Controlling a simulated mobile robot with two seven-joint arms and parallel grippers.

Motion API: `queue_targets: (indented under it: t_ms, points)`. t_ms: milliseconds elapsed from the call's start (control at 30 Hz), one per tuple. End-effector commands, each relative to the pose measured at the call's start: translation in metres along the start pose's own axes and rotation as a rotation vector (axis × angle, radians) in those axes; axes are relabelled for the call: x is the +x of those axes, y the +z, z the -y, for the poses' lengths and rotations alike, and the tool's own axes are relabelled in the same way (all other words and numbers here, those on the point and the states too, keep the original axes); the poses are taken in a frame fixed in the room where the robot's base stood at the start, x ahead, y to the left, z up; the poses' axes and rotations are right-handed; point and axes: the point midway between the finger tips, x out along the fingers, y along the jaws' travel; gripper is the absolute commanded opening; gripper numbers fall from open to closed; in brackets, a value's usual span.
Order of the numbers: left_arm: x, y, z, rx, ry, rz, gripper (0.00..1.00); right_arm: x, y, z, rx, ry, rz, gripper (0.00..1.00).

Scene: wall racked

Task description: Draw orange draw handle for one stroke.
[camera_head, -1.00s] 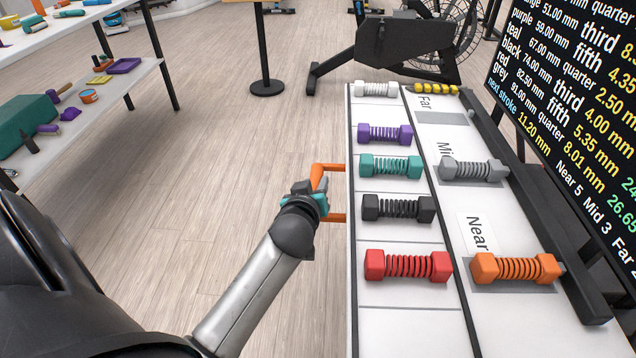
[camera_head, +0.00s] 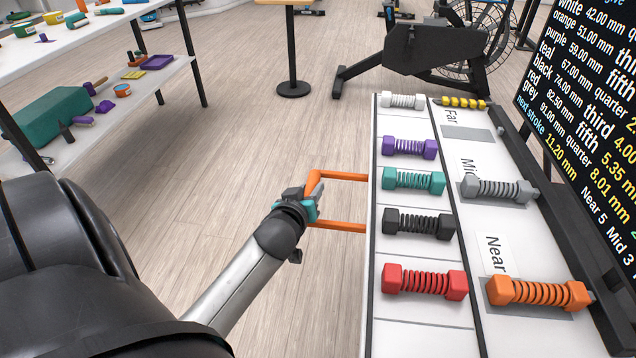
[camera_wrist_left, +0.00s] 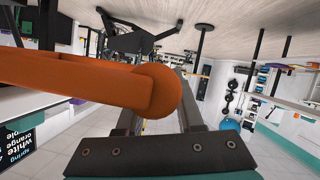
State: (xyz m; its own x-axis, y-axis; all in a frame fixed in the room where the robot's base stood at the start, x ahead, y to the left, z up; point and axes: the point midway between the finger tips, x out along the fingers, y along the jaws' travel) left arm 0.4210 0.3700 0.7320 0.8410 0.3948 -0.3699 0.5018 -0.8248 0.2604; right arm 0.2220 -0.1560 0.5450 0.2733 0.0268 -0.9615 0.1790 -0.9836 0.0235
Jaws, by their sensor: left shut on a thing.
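The orange draw handle (camera_head: 342,226) is a U-shaped bar that sticks out from the left side of the white rack table (camera_head: 420,310). My left gripper (camera_head: 312,192) is shut on the handle's outer bar, away from the table edge. In the left wrist view the handle (camera_wrist_left: 90,85) runs in from the left as a thick orange bar with a rounded end close to the jaws. The handle's two arms reach back to the table side. My right gripper is not in view.
On the table lie springs with block ends: white, purple (camera_head: 409,147), teal, black, red (camera_head: 425,281), grey (camera_head: 497,188) and orange (camera_head: 538,293). A text screen (camera_head: 590,120) stands at right. Shelves (camera_head: 100,110) stand at left.

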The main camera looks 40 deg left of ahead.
Motion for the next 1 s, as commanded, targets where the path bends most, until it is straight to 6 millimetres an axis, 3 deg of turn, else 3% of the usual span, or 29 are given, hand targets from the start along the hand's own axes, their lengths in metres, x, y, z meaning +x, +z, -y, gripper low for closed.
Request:
queue_targets:
  t_ms: [33,1000]
  points:
    - [0.0,-0.002,0.009,0.011,-0.014,0.0,0.0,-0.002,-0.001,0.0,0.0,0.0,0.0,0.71]
    - [-0.006,-0.015,0.066,0.012,-0.015,0.002,0.0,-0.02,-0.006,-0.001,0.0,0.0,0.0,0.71]
